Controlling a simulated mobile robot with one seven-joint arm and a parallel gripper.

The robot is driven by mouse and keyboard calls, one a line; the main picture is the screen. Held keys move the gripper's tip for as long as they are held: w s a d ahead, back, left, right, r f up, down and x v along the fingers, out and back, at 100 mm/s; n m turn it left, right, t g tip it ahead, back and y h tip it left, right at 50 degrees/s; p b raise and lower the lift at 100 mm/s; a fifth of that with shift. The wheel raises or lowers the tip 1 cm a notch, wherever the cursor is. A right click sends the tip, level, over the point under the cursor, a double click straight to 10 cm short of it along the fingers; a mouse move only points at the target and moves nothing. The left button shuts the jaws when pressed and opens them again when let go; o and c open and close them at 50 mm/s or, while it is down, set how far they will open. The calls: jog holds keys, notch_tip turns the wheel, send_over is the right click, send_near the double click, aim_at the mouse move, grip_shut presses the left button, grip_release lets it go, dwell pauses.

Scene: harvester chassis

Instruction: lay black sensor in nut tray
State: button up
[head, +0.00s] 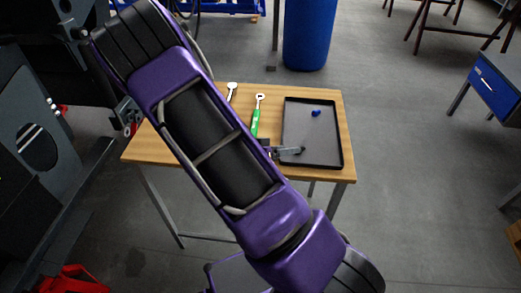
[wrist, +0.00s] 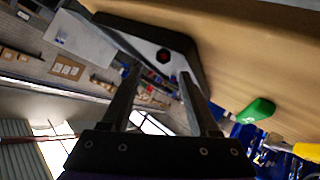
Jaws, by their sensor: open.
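The nut tray (head: 332,130), shallow with a black rim and grey floor, lies at the right end of the wooden table. A small blue piece (head: 316,113) sits in it. My gripper (head: 301,151) shows partly past my arm, over the tray's near left part. In the wrist view, my gripper (wrist: 160,72) is open, with nothing clearly held between its fingers. The black-edged tray (wrist: 190,52) lies beyond the fingertips. A small dark piece with a red centre (wrist: 163,56) shows against its floor; I cannot tell what it is. I cannot make out the black sensor for certain.
A green-handled wrench (head: 255,120) lies left of the tray; its handle (wrist: 257,110) and a yellow handle (wrist: 306,151) show in the wrist view. Another wrench end (head: 232,88) shows beside my arm, which hides the table's middle. A blue bin (head: 310,35) stands behind.

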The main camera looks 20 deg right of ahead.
jog(key=p+v, duration=0.2)
jog(key=v, duration=1.1)
jog(key=shift+a+r, duration=0.25)
jog(key=shift+a, duration=0.1)
